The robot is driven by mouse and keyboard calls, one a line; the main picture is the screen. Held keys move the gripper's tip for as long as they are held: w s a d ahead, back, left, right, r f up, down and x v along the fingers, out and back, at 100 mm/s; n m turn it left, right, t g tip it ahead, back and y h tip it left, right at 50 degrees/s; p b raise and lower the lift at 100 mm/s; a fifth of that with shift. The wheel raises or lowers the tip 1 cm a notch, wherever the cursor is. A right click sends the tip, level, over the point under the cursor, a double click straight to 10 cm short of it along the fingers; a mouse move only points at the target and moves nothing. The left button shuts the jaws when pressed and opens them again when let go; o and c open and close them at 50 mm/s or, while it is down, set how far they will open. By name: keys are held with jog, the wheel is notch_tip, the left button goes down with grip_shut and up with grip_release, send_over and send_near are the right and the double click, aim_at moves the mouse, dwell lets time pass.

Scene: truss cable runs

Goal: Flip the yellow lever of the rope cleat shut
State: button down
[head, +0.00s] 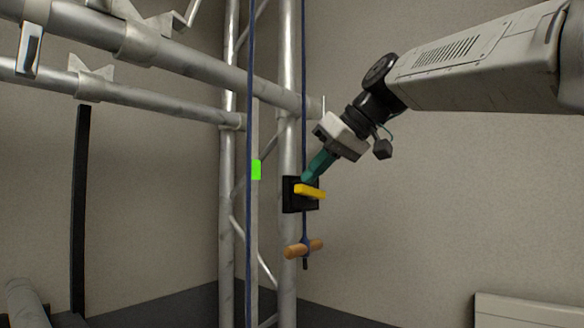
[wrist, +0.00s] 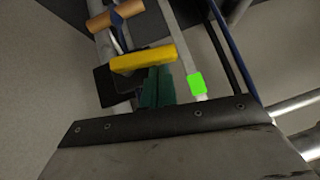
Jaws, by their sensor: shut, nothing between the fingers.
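The yellow lever (head: 310,191) sticks out from the black rope cleat (head: 291,194), which is mounted on the upright truss pole. The lever lies nearly level, tilted slightly down to the right in the head view. A blue rope (head: 304,110) runs down to the cleat. My gripper (head: 308,178) is shut and empty, with its green fingertips just above the lever. In the wrist view the yellow lever (wrist: 144,59) crosses just beyond the fingertips (wrist: 157,72), and the black cleat (wrist: 112,84) is partly hidden behind them. I cannot tell whether the fingers touch the lever.
A wooden toggle handle (head: 304,248) hangs on the rope below the cleat; it also shows in the wrist view (wrist: 117,14). A second blue rope (head: 250,120) hangs left, next to a bright green marker (head: 256,169). Truss tubes (head: 180,55) fill the left. Right of the cleat is open.

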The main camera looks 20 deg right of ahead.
jog(key=shift+w+d, duration=0.35)
jog(key=shift+w, duration=0.05)
dwell(0.4)
